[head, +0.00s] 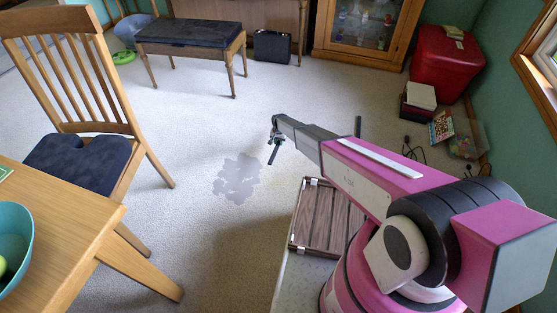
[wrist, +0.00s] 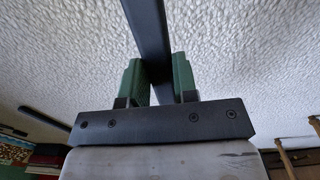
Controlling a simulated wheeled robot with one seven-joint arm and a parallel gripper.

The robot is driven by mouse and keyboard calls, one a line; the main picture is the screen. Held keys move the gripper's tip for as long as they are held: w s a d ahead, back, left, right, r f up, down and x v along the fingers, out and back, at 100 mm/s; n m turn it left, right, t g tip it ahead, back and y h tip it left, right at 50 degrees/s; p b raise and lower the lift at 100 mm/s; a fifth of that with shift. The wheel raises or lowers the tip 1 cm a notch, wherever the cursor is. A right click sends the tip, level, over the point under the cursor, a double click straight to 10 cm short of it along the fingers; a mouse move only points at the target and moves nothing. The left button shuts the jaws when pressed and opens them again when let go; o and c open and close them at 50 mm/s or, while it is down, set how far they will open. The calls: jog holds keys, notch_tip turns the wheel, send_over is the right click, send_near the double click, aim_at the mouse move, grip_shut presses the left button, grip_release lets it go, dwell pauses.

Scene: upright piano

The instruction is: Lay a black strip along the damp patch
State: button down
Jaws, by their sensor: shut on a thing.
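The damp patch (head: 238,178) is a grey, irregular blotch on the pale carpet, left of my gripper in the head view. My gripper (head: 277,136) is shut on a black strip (head: 273,154), held to the right of the patch's upper edge. In the wrist view the green fingers (wrist: 157,72) pinch the black strip (wrist: 148,35), which runs up out of the picture. Whether the held strip touches the carpet cannot be told. A second dark strip (head: 358,126) shows beyond my arm, and a dark strip lies at the left of the wrist view (wrist: 42,116).
A wooden slatted tray (head: 318,222) is below my arm. A chair (head: 95,110) and a table (head: 75,225) with a teal bowl (head: 14,235) stand at left. A bench (head: 190,34) is at the back; a red box (head: 447,62) and cables (head: 412,150) are at right. Carpet around the patch is clear.

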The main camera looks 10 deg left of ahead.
send_over(279, 161)
notch_tip(279, 161, down, 4)
jog(key=shift+a, duration=0.15)
jog(key=shift+f, duration=1.95)
jog(key=shift+f, duration=0.2)
jog(key=c, duration=0.9)
grip_release()
jog(key=shift+r, duration=0.1)
